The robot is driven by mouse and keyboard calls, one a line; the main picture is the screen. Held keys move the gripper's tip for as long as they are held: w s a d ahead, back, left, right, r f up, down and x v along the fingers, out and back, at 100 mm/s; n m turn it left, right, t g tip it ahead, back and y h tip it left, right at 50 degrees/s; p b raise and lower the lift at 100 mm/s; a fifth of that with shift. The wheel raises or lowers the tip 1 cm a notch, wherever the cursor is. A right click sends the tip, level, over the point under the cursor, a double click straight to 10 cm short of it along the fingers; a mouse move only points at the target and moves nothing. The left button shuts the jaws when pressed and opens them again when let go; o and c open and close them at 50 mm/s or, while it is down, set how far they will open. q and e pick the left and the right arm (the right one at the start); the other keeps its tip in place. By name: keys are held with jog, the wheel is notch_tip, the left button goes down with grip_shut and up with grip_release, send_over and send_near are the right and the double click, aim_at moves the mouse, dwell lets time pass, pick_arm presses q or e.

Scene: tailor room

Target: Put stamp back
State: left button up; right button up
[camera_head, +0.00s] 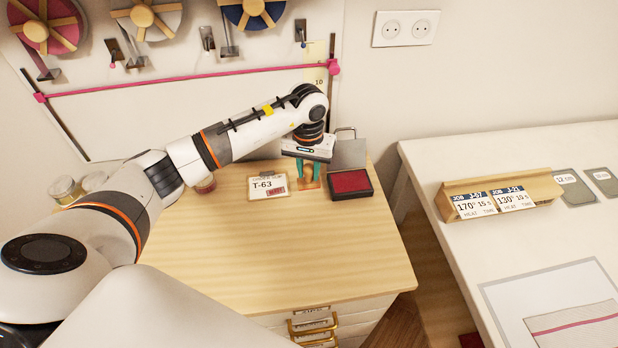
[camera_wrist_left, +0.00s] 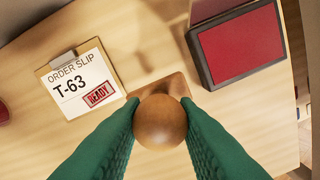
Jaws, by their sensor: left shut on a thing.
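My left gripper (camera_head: 309,174) has its green fingers pointing down near the back of the wooden desk. It is shut on the stamp, whose round wooden knob (camera_wrist_left: 160,122) shows between the fingertips in the left wrist view. The open red ink pad (camera_head: 350,182) is just right of the gripper. My right gripper is not in view.
The wooden desk (camera_head: 300,250) is clear in front. Small jars (camera_head: 66,189) stand at its left, partly behind my arm. Ribbon spools (camera_head: 143,16) hang on the wall. A white table (camera_head: 440,185) with a card holder (camera_head: 503,187) stands to the right across a gap.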

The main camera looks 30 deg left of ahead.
aim_at(309, 181)
pick_arm(q)
notch_tip(309, 181, down, 4)
jog(key=shift+d+r+p, duration=0.15)
jog(key=shift+p, duration=0.45)
jog(key=shift+f, duration=0.3)
jog(key=o, duration=0.5)
jog(key=shift+b, duration=0.35)
jog(key=o, duration=0.5)
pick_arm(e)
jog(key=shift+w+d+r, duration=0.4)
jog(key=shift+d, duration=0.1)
